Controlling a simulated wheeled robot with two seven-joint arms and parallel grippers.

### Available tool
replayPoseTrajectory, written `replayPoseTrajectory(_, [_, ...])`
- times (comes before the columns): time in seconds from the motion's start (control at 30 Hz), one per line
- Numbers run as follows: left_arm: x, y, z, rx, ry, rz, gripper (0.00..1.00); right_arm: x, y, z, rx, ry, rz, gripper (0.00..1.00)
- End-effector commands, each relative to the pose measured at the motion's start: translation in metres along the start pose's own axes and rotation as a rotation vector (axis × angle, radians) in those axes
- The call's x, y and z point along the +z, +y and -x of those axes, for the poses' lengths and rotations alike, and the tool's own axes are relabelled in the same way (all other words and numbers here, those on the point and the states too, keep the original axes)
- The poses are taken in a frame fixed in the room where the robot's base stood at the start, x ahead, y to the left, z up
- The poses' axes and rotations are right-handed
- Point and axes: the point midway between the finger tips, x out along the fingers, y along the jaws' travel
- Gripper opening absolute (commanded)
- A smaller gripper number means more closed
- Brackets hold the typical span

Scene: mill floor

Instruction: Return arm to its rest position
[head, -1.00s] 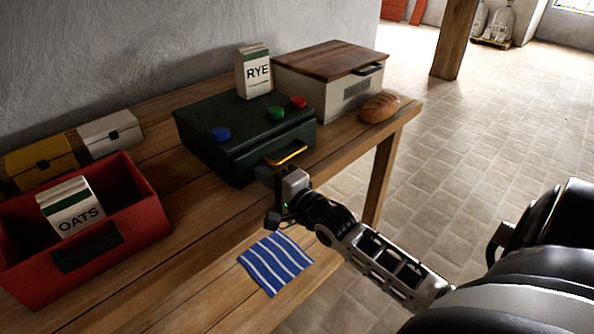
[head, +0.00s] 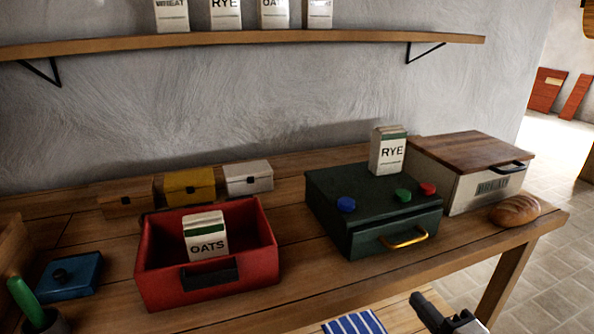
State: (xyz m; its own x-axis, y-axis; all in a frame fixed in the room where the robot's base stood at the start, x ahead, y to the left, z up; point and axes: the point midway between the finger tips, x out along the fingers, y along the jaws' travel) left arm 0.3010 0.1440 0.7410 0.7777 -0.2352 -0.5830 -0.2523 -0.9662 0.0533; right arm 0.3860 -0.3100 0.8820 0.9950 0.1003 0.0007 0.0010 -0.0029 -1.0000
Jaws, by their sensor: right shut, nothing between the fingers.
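My right gripper (head: 430,306) shows at the bottom edge of the head view, right of centre. It is shut and empty, below and in front of the table's front edge and apart from the dark green box (head: 345,226). That box has a yellow handle (head: 403,238) on its front and a blue, a green and a red knob on its lid. Most of my right arm is out of the picture. My left gripper is not in view.
A red bin (head: 262,262) holds an oats carton (head: 206,236). A rye carton (head: 388,152) stands on the green box. A striped cloth (head: 355,323) lies below. A shelf (head: 250,46) spans the wall.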

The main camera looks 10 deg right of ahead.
Motion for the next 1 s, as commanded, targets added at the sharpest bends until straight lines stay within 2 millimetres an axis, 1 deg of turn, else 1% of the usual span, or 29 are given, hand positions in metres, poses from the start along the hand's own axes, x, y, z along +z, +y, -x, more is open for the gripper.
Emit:
replayPoseTrajectory(0.07, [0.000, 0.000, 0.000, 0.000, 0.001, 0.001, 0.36, 0.004, 0.005, 0.001, 0.016, -0.004, 0.029, 0.00])
replayPoseTrajectory(0.17, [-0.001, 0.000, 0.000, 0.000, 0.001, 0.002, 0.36, 0.021, 0.024, 0.005, 0.081, -0.027, 0.167, 0.00])
replayPoseTrajectory(0.27, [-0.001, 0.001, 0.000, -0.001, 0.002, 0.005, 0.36, 0.052, 0.055, 0.014, 0.184, -0.092, 0.420, 0.00])
replayPoseTrajectory(0.3, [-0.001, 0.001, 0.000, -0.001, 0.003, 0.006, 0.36, 0.067, 0.068, 0.019, 0.226, -0.133, 0.541, 0.00])
replayPoseTrajectory(0.37, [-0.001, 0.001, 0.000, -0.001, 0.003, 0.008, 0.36, 0.089, 0.086, 0.028, 0.281, -0.204, 0.726, 0.00])
replayPoseTrajectory(0.4, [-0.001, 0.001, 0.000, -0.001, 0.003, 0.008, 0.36, 0.103, 0.097, 0.034, 0.311, -0.258, 0.847, 0.00])
replayPoseTrajectory(0.5, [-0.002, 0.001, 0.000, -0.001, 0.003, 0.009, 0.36, 0.134, 0.118, 0.047, 0.355, -0.394, 1.116, 0.00])
replayPoseTrajectory(0.6, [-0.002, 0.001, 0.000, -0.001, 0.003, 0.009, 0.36, 0.157, 0.131, 0.059, 0.367, -0.510, 1.318, 0.00])
replayPoseTrajectory(0.7, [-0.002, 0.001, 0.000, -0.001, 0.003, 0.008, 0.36, 0.170, 0.138, 0.066, 0.365, -0.586, 1.442, 0.00])
replayPoseTrajectory(0.77, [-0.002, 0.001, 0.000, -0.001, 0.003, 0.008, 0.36, 0.174, 0.140, 0.068, 0.363, -0.610, 1.482, 0.00])
replayPoseTrajectory(1.0, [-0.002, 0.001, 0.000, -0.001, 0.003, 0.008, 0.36, 0.175, 0.140, 0.068, 0.362, -0.615, 1.491, 0.00])
